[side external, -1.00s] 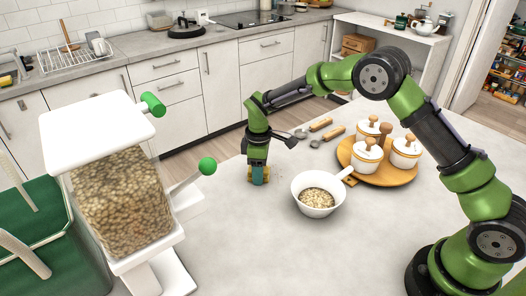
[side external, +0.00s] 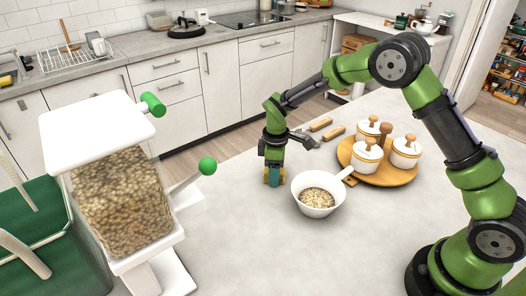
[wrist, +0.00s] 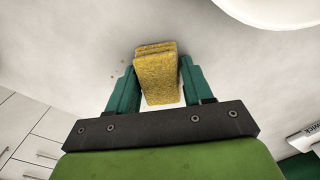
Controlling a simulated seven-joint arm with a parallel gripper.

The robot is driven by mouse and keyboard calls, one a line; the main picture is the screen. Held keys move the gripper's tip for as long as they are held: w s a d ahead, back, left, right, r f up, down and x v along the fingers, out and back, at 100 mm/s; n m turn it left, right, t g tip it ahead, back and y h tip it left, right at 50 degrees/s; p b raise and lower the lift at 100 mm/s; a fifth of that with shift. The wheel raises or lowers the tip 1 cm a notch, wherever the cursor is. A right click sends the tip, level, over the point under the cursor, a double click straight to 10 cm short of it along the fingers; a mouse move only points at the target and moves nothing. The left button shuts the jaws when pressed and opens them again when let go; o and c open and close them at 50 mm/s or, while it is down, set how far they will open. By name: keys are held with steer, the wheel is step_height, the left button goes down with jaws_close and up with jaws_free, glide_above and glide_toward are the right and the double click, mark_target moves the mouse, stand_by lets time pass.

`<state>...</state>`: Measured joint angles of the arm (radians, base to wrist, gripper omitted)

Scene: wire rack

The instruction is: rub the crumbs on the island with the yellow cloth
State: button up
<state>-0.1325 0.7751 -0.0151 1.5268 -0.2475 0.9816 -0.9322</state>
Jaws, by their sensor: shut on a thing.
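My gripper (side external: 273,178) points down at the island's grey top (side external: 350,238), left of the white bowl. It is shut on the folded yellow cloth (wrist: 156,76), which shows between the two green fingers in the wrist view. In the side view only a bit of yellow shows at the fingertips. The cloth is at or close to the surface; I cannot tell if it presses on it. A few small dark crumbs (wrist: 118,70) lie just left of the cloth in the wrist view. They are too small to make out in the side view.
A white handled bowl (side external: 317,211) of grains stands close right of my gripper. A round wooden tray (side external: 390,178) with lidded white jars is further right, with utensils (side external: 320,125) behind. A grain dispenser (side external: 120,195) stands at left. The front of the island is clear.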

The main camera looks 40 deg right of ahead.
mark_target(260, 167)
steer(key=shift+w, duration=3.45)
steer(key=s, duration=0.8)
steer(key=shift+s, duration=0.2)
steer(key=w, duration=0.8)
steer(key=shift+w+f, duration=0.1)
steer(key=shift+w, duration=0.1)
steer(key=shift+d, duration=1.2)
steer(key=shift+s+d, duration=0.15)
steer(key=shift+s, duration=0.75)
steer(key=shift+s+d, duration=0.15)
steer(key=shift+s, duration=0.7)
steer(key=s, duration=0.5)
steer(key=w, duration=0.8)
steer(key=shift+w, duration=0.2)
steer(key=shift+s, duration=4.25)
step_height(260, 167, up, 3)
steer(key=shift+w+f, duration=0.1)
steer(key=shift+w, duration=0.05)
steer(key=shift+r, duration=2.75)
steer(key=shift+a, duration=0.1)
